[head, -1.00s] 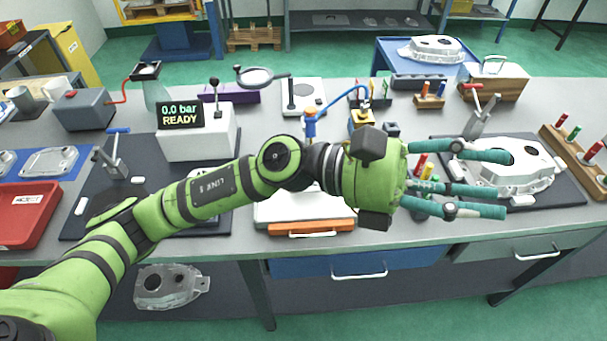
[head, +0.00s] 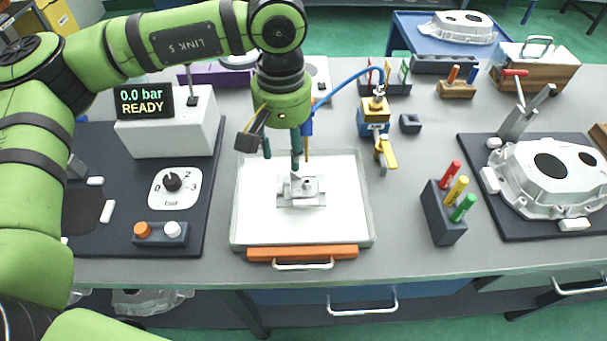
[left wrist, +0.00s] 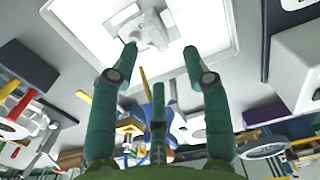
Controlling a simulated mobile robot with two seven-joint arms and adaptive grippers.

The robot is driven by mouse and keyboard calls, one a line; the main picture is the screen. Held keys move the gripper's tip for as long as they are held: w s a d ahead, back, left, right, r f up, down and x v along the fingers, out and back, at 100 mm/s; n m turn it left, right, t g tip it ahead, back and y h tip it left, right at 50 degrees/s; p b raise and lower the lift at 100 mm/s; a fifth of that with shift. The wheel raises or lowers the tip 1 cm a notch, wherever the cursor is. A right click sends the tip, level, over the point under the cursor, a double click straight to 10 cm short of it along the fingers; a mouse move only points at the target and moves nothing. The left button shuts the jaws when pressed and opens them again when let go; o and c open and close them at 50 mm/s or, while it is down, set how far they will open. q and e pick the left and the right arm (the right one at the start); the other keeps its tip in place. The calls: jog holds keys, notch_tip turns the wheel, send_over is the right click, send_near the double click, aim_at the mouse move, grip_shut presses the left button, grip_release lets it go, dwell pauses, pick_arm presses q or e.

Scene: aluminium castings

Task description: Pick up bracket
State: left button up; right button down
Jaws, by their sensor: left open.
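The bracket (head: 302,197) is a small grey metal piece with a flat base and a raised middle. It lies in the white tray (head: 255,222) with an orange front edge. It also shows at the top of the left wrist view (left wrist: 150,31). My left gripper (head: 292,160) points down just above and behind the bracket, with its teal fingers spread. In the left wrist view the fingers (left wrist: 160,65) are apart with nothing between the tips; one tip is close to the bracket in the picture. I cannot tell whether it touches. My right gripper is not in view.
A blue and yellow tool (head: 374,118) with a blue hose stands behind the tray at right. A block with red, yellow and green pens (head: 446,212) is right of it. A pressure display (head: 144,101) and dial panel (head: 175,187) stand left. A large casting (head: 545,180) lies far right.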

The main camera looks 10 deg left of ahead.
aim_at(289, 174)
pick_arm(q)
jog(key=shift+s+f, duration=0.15)
jog(key=shift+f, duration=0.25)
jog(key=shift+s+f+p, duration=0.2)
jog(key=shift+f+p, duration=0.25)
jog(key=shift+f, duration=0.4)
jog(key=shift+s+d+f+p, duration=0.15)
jog(key=shift+f+p, duration=0.2)
jog(key=shift+f, duration=0.2)
jog(key=shift+s+d+f+p, duration=0.15)
jog(key=shift+f+p, duration=0.2)
jog(key=shift+f, duration=0.2)
jog(key=shift+w+f, duration=0.2)
jog(key=shift+f, duration=1.3)
grip_shut()
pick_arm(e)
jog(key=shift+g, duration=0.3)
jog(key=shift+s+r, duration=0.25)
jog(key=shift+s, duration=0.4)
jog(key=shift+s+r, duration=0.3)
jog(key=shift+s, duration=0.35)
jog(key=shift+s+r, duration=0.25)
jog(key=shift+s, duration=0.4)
